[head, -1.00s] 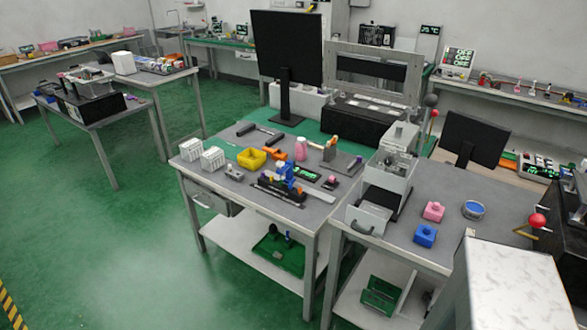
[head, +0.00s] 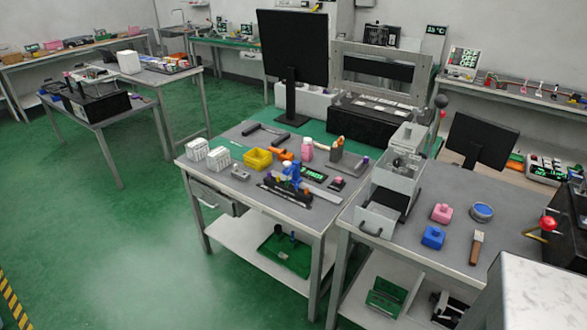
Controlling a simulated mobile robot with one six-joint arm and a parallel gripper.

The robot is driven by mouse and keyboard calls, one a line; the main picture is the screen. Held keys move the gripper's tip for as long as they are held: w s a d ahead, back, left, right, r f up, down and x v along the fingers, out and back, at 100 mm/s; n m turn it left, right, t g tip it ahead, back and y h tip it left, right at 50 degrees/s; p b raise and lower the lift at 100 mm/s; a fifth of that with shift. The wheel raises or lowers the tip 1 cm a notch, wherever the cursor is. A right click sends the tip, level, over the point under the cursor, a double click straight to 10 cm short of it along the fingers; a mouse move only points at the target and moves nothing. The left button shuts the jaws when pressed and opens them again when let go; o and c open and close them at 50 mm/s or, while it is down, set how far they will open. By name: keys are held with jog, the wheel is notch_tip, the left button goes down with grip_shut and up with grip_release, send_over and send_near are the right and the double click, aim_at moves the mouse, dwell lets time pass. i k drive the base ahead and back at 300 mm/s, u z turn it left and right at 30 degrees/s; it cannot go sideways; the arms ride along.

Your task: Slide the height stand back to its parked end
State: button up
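A blue upright piece (head: 291,176) stands on a long dark rail-like base (head: 287,190) near the front of the middle grey workbench. It looks like the height stand, but it is too small for me to be sure. An orange part (head: 283,154) is just behind it. A grey upright block on a plate (head: 347,163) stands farther right on the same bench. My gripper is not in view.
The right bench holds a grey open-fronted machine (head: 396,180), pink (head: 442,213) and blue blocks (head: 433,237). Green floor (head: 150,220) is clear at left.

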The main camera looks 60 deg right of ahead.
aim_at(295, 168)
jog(key=u, duration=0.05)
jog(key=i, duration=1)
jog(key=z, duration=0.05)
